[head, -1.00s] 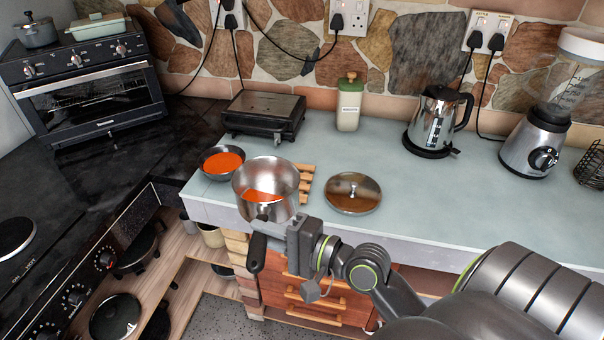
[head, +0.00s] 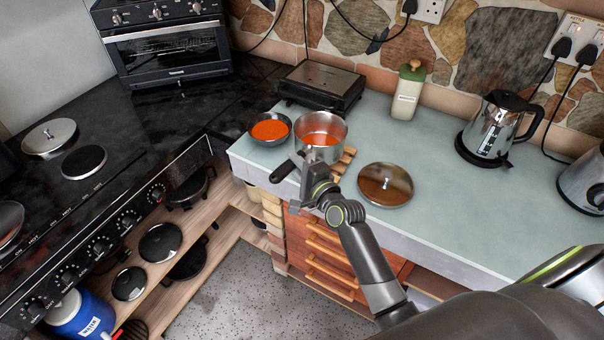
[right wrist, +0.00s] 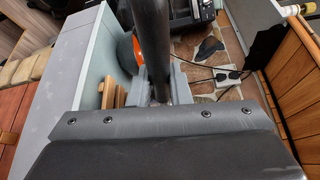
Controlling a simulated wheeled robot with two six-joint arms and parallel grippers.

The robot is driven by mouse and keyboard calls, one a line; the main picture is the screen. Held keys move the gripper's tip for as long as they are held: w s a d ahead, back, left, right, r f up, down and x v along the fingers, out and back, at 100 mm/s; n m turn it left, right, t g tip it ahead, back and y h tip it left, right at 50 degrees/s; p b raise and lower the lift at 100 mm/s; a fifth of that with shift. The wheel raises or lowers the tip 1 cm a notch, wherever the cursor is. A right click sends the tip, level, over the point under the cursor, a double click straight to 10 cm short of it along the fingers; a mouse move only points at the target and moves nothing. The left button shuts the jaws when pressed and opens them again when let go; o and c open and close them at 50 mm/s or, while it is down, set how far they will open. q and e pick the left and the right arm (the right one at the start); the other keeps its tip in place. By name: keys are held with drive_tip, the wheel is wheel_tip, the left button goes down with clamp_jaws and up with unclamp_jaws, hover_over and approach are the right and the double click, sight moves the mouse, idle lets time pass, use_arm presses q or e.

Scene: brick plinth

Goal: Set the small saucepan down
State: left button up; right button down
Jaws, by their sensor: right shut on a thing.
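The small saucepan (head: 322,152) is steel with orange soup inside. It looks about upright at the left part of the slatted wooden trivet (head: 346,160), covering some of it. I cannot tell whether its base touches the trivet. Its dark handle (head: 285,170) points to the lower left. My right gripper (head: 307,180) is shut on the handle, which also shows between the fingers in the right wrist view (right wrist: 163,85). The pan body is mostly hidden there. My left gripper is not in view.
A bowl of orange soup (head: 270,128) stands just left of the pan. A round lid (head: 386,186) lies to its right. A black grill (head: 320,86) and a jar (head: 406,92) stand behind. Clear worktop (head: 455,210) lies right of the lid, before the kettle (head: 496,130).

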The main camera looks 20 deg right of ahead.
drive_tip(key=shift+f+b, duration=0.35)
drive_tip(key=shift+f, duration=0.55)
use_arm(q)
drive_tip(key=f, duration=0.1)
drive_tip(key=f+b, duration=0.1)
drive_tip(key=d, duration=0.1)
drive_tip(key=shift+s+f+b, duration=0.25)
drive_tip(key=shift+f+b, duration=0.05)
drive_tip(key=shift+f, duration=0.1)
use_arm(e)
wheel_tip(320, 180, down, 3)
drive_tip(key=shift+w+f, duration=0.1)
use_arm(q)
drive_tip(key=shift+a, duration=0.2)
use_arm(e)
drive_tip(key=shift+a, duration=0.1)
drive_tip(key=shift+f, duration=0.15)
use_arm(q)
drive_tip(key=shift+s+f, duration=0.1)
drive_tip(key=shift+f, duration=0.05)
use_arm(e)
drive_tip(key=c, duration=1.3)
unclamp_jaws()
drive_tip(key=shift+c, duration=0.2)
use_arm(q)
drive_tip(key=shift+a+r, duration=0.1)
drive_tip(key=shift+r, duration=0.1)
use_arm(e)
drive_tip(key=shift+s+r, duration=0.2)
